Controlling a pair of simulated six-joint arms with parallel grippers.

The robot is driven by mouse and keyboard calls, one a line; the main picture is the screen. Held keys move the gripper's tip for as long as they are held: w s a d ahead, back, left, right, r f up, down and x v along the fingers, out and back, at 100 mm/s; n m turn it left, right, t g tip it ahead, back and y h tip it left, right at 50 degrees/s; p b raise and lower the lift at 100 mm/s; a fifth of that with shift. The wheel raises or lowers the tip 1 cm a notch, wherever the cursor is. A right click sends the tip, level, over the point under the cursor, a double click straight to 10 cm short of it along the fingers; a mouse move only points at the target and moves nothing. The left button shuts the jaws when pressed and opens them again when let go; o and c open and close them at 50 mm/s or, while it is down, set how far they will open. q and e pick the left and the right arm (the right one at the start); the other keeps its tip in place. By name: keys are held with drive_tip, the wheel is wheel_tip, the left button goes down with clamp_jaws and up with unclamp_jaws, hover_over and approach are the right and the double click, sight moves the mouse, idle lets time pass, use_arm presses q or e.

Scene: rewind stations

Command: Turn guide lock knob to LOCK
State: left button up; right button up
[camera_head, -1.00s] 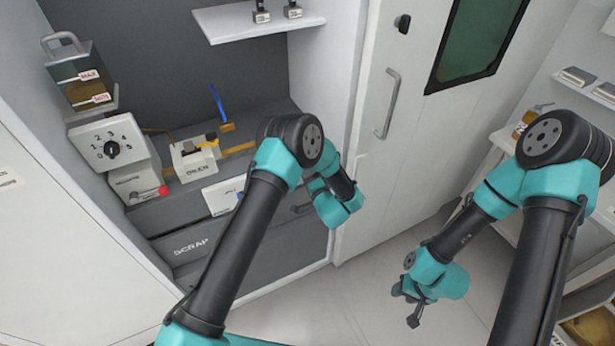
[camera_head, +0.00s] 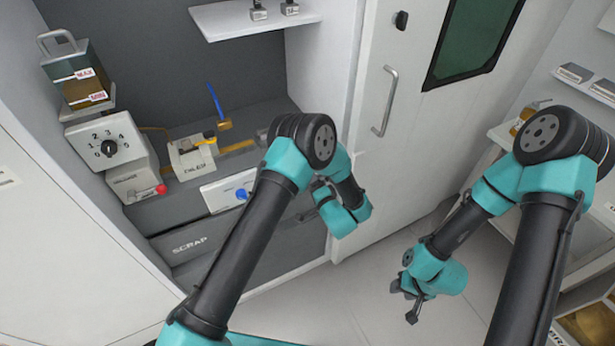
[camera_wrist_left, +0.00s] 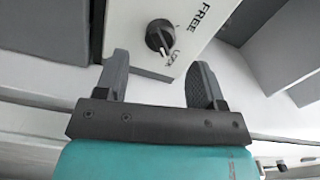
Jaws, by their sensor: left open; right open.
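The guide lock knob (camera_wrist_left: 160,37) is black and round with a white pointer mark, on a white panel (camera_wrist_left: 125,22) in the left wrist view. The panel carries the words FREE and LOCK. The pointer mark faces the LOCK word. My left gripper (camera_wrist_left: 160,70) is open, with a finger on each side of the panel area below the knob. The knob lies just beyond the fingertips, and nothing is between the fingers. In the head view my left arm hides this knob. My right gripper (camera_head: 411,300) is open and empty above the floor.
A cabinet door (camera_head: 388,110) is at the right. The floor between the arms is free.

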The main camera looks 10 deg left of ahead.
use_arm(q)
drive_tip(key=v, duration=1.2)
drive_tip(key=shift+s, duration=0.15)
drive_tip(key=a+f+n+g+h, duration=0.5)
drive_tip(key=a+f+h, duration=0.35)
drive_tip(key=a, duration=0.45)
drive_tip(key=s+a+n+g+h, duration=0.2)
drive_tip(key=s+a+g+h, duration=0.1)
drive_tip(key=s, duration=0.6)
drive_tip(key=s+a+n+g+h, duration=0.3)
drive_tip(key=s+a+g, duration=0.2)
drive_tip(key=s, duration=0.4)
drive_tip(key=shift+s+f+g, duration=0.35)
drive_tip(key=shift+f+g, duration=0.05)
